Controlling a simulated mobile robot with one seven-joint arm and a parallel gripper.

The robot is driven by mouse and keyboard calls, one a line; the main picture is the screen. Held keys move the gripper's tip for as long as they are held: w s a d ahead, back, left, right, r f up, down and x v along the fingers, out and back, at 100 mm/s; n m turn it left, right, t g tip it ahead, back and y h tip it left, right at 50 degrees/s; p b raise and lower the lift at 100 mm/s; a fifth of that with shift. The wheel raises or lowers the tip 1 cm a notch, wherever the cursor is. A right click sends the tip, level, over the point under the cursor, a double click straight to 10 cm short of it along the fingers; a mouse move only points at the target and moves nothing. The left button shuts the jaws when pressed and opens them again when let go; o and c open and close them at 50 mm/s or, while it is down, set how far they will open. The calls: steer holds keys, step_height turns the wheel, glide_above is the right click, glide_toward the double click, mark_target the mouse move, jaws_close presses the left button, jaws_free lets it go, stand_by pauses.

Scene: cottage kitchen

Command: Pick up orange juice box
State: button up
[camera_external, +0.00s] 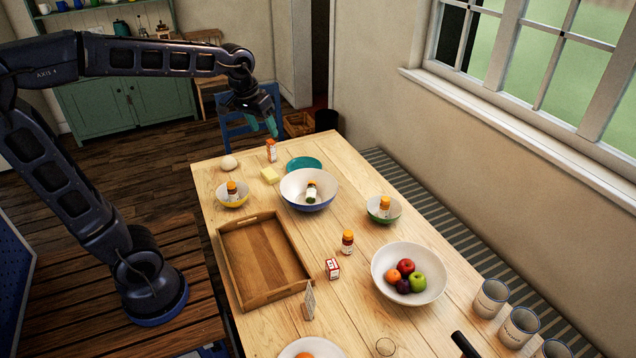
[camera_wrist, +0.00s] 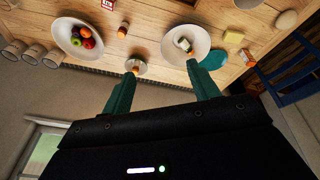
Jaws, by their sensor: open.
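A small orange-and-white box (camera_external: 271,151), which looks like the orange juice box, stands upright at the far end of the wooden table (camera_external: 310,230). In the wrist view this box (camera_wrist: 247,57) lies to the right, beyond the right finger. My gripper (camera_external: 264,129) is above the far table end, just above and behind the box in the picture, and apart from it. Its green fingers are spread with nothing between them, as the wrist view of the gripper (camera_wrist: 162,68) also shows.
Near the box are a pale round item (camera_external: 229,163), a yellow block (camera_external: 270,175), a teal plate (camera_external: 304,164) and a blue-white bowl (camera_external: 322,195) holding a bottle. A wooden tray (camera_external: 238,268), red-white carton (camera_external: 332,268) and fruit bowl (camera_external: 428,296) stand nearer. A blue chair (camera_external: 235,128) is behind.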

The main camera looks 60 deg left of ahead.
steer(key=w+a+f+n+g, duration=0.1)
steer(key=w+a+f+n, duration=0.25)
steer(key=w+a, duration=0.95)
steer(key=n+g, duration=0.2)
steer(key=n, duration=0.8)
glide_above(270, 141)
steer(key=shift+h, duration=0.3)
steer(key=f, duration=1.9)
steer(key=w+f, duration=0.1)
steer(key=f, duration=0.8)
steer(key=shift+f, duration=0.15)
steer(key=shift+s+a+f, duration=0.1)
steer(key=shift+a+f, duration=0.05)
steer(key=shift+f, duration=0.35)
step_height(270, 141, down, 5)
steer(key=shift+r, duration=0.1)
steer(key=shift+s+d+f, duration=0.1)
steer(key=shift+s+f, duration=0.05)
steer(key=shift+f, duration=1.2)
steer(key=shift+s+d+f, duration=0.1)
steer(key=shift+s+f, duration=0.05)
steer(key=shift+f, duration=1.2)
